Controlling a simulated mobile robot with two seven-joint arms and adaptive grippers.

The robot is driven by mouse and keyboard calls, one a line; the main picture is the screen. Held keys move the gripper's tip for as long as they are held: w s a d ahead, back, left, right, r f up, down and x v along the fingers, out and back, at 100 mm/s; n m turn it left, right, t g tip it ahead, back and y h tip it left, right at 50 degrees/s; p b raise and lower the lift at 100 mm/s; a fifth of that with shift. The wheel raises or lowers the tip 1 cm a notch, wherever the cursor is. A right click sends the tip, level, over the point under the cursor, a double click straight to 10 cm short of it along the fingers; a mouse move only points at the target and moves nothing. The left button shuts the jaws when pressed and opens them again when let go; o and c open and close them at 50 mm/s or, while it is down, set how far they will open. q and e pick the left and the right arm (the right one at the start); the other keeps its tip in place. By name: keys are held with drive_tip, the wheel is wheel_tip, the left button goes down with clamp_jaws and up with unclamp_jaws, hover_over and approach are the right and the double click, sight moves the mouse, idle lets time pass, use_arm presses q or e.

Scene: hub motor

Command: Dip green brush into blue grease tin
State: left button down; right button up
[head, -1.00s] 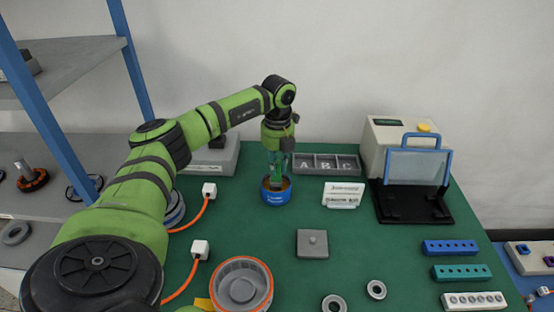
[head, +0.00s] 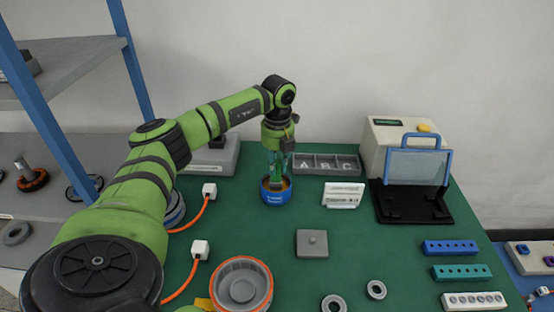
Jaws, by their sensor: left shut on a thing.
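The blue grease tin (head: 276,197) stands on the green mat in the middle of the table, with yellowish grease inside its rim. My left gripper (head: 278,162) points down directly above the tin and is shut on the green brush (head: 276,178). The brush is upright, and its lower end is inside the tin's opening. The bristle tip is hidden by the tin wall, so its depth in the grease cannot be seen. My right gripper is not in view.
A grey tray marked A, B, C (head: 327,164) lies right behind the tin. A white sign (head: 342,195) and a grey block (head: 312,243) are to the right. An orange-rimmed grey housing (head: 241,285) stands in front. A machine with a blue-framed shield (head: 418,165) stands back right.

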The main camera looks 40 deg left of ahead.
use_arm(q)
drive_tip(key=shift+r+p, duration=3.4)
drive_tip(key=shift+r, duration=0.8)
